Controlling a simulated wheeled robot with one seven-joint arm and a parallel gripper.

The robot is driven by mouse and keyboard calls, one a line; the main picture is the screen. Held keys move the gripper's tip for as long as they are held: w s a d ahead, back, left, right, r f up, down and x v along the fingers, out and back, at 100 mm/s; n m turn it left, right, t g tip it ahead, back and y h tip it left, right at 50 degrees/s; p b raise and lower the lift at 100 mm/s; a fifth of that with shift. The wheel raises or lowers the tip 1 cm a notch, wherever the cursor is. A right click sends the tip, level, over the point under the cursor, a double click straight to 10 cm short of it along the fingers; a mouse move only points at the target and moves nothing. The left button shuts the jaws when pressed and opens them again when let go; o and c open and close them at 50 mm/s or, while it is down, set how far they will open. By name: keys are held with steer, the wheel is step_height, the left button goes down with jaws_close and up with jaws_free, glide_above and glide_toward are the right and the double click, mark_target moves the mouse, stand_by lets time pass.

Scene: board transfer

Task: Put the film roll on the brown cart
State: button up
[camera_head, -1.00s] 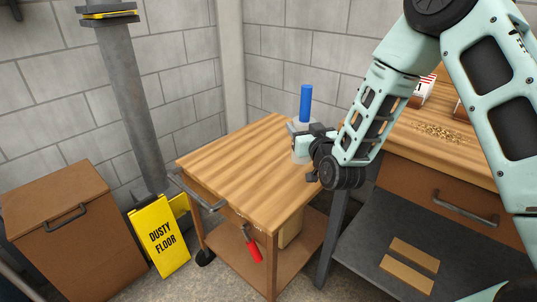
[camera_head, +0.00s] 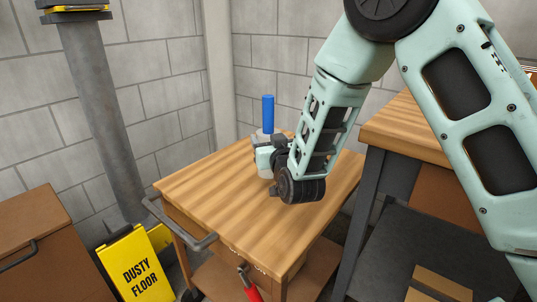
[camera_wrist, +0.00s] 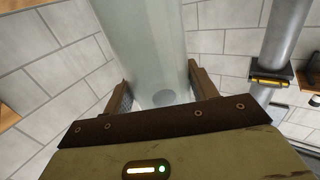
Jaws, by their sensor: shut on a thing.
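The film roll is a clear, pale cylinder (camera_head: 265,172) with a blue handle (camera_head: 268,112) sticking up from its top. It stands upright in my gripper (camera_head: 266,156), which is shut on it. In the wrist view, the roll (camera_wrist: 148,45) fills the space between the two fingers (camera_wrist: 160,90). The brown cart (camera_head: 215,195) has a bare striped wooden top, and the roll appears over its far part. I cannot tell whether the roll's base touches the top, as my gripper and wrist hide part of it.
A workbench (camera_head: 410,130) stands right of the cart, close to its edge. A yellow "dusty floor" sign (camera_head: 135,268), a brown cabinet (camera_head: 35,235) and a grey post (camera_head: 100,120) are at left. Block walls close off the back. The cart's near and left top is clear.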

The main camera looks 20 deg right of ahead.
steer(key=shift+f+b, duration=0.3)
steer(key=shift+f, duration=1.3)
steer(key=shift+f, duration=0.2)
steer(key=o, duration=1.1)
steer(key=shift+o, duration=0.2)
steer(key=shift+r, duration=0.15)
